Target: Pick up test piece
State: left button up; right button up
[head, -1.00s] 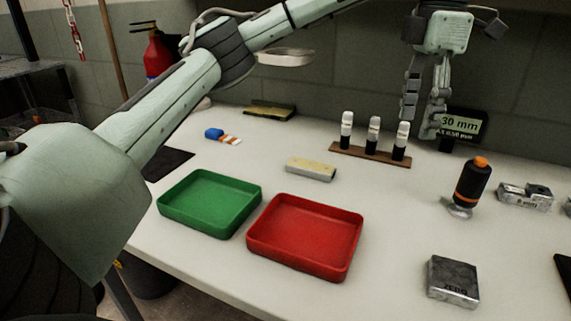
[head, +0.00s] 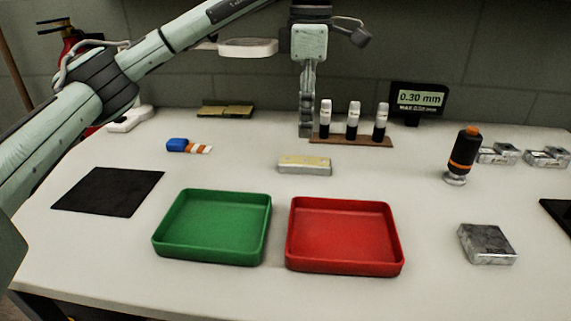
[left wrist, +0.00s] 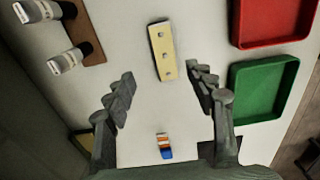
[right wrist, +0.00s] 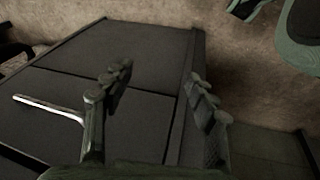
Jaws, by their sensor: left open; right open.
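The test piece (head: 304,165), a short grey bar with a pale yellow top, lies flat on the white table behind the trays. My left gripper (head: 306,125) points down behind the test piece, by the left end of the vial rack. In the left wrist view my left gripper (left wrist: 160,74) is open and empty, with the bar ahead between its spread fingers, apart from them. My right gripper (right wrist: 157,75) is open and empty over a dark panelled surface, away from the test piece.
A green tray (head: 213,258) and a red tray (head: 345,267) stand in front. Vials stand in a brown rack (head: 352,140) beside my left gripper. A display (head: 418,98) reads 0.30 mm. A black-orange tool (head: 462,155) and grey block (head: 486,244) stand right.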

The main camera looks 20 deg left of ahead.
aim_at(305, 160)
pick_arm(q)
jog(key=shift+f, duration=1.5)
jog(key=f, duration=0.5)
jog(key=shift+s+d, duration=0.15)
jog(key=shift+s, duration=0.2)
jog(key=shift+r, duration=0.1)
jog(key=c, duration=1.3)
jog(key=shift+o, duration=0.2)
